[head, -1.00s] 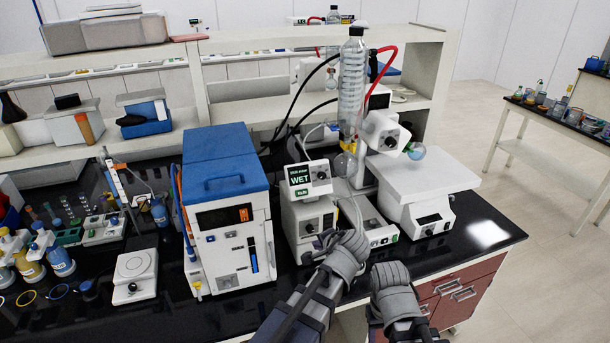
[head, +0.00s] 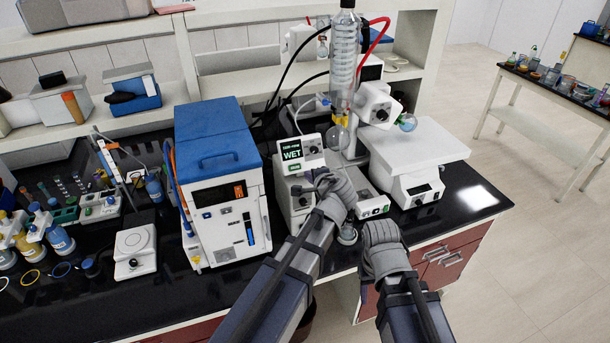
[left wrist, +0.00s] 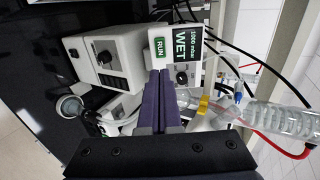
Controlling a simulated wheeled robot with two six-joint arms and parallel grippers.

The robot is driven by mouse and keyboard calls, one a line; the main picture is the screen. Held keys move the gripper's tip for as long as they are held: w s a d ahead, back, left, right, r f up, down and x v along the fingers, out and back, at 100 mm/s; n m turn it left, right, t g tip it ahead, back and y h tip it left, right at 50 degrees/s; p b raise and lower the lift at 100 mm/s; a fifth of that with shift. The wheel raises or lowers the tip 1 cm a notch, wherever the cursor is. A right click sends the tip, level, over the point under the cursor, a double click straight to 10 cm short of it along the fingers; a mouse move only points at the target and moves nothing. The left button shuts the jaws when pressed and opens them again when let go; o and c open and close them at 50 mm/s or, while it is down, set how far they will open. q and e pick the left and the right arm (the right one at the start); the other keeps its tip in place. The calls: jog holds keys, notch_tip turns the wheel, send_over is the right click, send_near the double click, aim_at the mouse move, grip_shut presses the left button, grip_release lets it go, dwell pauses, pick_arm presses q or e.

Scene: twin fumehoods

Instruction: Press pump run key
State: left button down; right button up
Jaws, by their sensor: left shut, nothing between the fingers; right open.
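The pump controller (head: 312,148) is a small white panel with a dark screen reading WET, a knob and a green RUN key (head: 294,167). In the left wrist view, the RUN key (left wrist: 159,47) sits beside the screen (left wrist: 188,42). My left gripper (left wrist: 162,73) is shut and empty, its dark fingertips very close to the key's edge. I cannot tell whether they touch it. In the head view, my left gripper (head: 325,182) is just below and right of the panel, its fingertips mostly hidden. My right gripper (head: 381,236) is open at the bench's front edge, away from the panel.
A white pump unit (head: 296,200) stands under the panel. A blue-topped white box (head: 218,165) stands to the left. A glass condenser (head: 343,60) and a rotary evaporator with a white bath (head: 415,155) stand to the right. Hoses and cables run behind.

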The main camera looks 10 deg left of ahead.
aim_at(295, 168)
pick_arm(q)
jog(key=b+x, duration=0.5)
jog(key=x, duration=0.6)
jog(key=shift+w+f, duration=0.1)
jog(key=shift+w+a+f, duration=0.25)
jog(key=shift+w+a, duration=0.15)
jog(key=shift+w, duration=0.1)
